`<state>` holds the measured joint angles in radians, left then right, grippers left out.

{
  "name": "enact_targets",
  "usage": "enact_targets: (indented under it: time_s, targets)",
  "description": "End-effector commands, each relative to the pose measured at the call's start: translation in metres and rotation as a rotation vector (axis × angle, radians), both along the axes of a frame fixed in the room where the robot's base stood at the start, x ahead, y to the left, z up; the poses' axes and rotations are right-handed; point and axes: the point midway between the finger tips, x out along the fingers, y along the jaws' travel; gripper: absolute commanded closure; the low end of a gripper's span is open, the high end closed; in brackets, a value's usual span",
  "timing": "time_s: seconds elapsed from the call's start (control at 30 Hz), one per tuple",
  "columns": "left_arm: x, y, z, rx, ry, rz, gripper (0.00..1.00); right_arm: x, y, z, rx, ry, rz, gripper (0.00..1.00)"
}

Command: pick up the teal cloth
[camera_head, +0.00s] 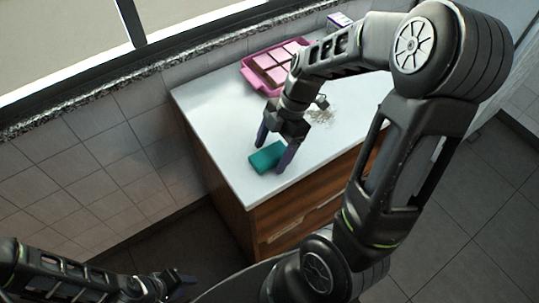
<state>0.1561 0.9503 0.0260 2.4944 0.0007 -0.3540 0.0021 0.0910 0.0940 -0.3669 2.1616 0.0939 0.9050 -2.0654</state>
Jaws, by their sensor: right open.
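The teal cloth (264,158) is a small folded block. It lies on the white countertop (222,108) near the front left corner. My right gripper (273,151) reaches down over it with its fingers spread. One finger is to the left of the cloth and the other is at its right end. I cannot tell whether the fingers touch it. My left gripper (178,283) is low at the bottom left, away from the counter, and its finger opening is too small to make out.
A pink tray (248,80) with pink squares stands at the back of the counter, behind my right gripper. A scatter of pale crumbs (322,117) lies to the right of the gripper. A small box (339,20) stands at the back. The counter's left part is clear.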

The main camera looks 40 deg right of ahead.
Motion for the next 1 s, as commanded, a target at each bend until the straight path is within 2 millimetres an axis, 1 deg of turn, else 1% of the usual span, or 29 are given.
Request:
enact_targets:
  time_s: [0.33, 0.87, 1.0]
  targets:
    - [0.0, -0.0001, -0.0005, 0.0, 0.0, 0.0, 0.64, 0.0001, -0.0001, 0.0, 0.0, 0.0, 0.0, 0.24]
    - [0.0, 0.0, -0.0084, 0.0, 0.0, 0.0, 0.64, 0.0001, 0.0, -0.0039, 0.0, 0.0, 0.0, 0.24]
    - [0.0, 0.0, -0.0072, 0.0, 0.0, 0.0, 0.64, 0.0, -0.0001, -0.003, 0.0, 0.0, 0.0, 0.35]
